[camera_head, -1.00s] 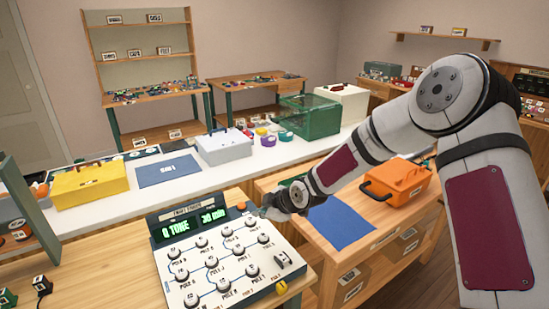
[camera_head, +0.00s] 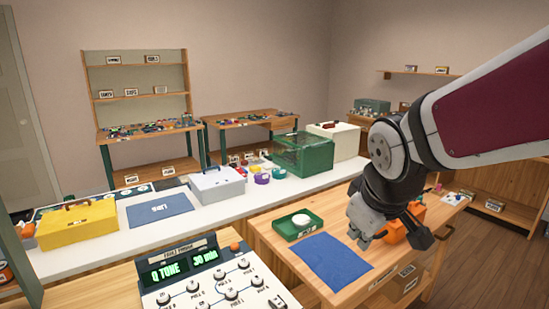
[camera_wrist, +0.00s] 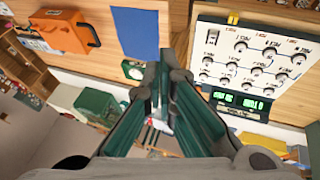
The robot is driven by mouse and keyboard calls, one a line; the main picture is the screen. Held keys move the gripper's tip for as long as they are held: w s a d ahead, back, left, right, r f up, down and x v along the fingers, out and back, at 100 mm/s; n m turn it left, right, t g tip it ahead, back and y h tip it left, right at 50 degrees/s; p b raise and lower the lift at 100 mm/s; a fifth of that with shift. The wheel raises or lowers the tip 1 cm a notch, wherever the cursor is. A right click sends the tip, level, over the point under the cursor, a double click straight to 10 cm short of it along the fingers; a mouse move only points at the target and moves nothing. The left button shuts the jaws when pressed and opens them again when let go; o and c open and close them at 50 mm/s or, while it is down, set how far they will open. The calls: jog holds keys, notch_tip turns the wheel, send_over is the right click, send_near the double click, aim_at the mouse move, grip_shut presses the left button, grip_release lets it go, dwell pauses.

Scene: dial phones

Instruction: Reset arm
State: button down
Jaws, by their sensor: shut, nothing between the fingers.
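My gripper (camera_head: 366,236) hangs above the right wooden bench, to the right of the blue mat and in front of an orange case. In the wrist view my gripper's two fingers (camera_wrist: 163,72) come together, shut and empty. The white dial panel (camera_head: 225,285) stands at the bottom of the head view, clear of my arm. Its green-lit display (camera_head: 180,262) reads "Q TONE" and "30 min". The panel also shows in the wrist view (camera_wrist: 262,55), with its rows of knobs.
The orange case (camera_head: 392,231) is partly hidden behind my gripper. The blue mat (camera_head: 322,262) and a green tray (camera_head: 297,226) lie on the right bench (camera_head: 265,240). Yellow (camera_head: 78,224), grey (camera_head: 217,185) and green (camera_head: 300,154) boxes stand on the white counter (camera_head: 130,240).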

jog(key=s+d+r+m, duration=0.1)
jog(key=s+m, duration=0.2)
jog(key=s, duration=0.5)
jog(key=s+d+r+m, duration=0.1)
jog(key=s+d+m, duration=0.1)
jog(key=s, duration=0.7)
jog(key=shift+s+d+r+m+g+y, duration=0.2)
jog(key=shift+s+d+m+g+y, duration=0.1)
jog(key=shift+m, duration=0.6)
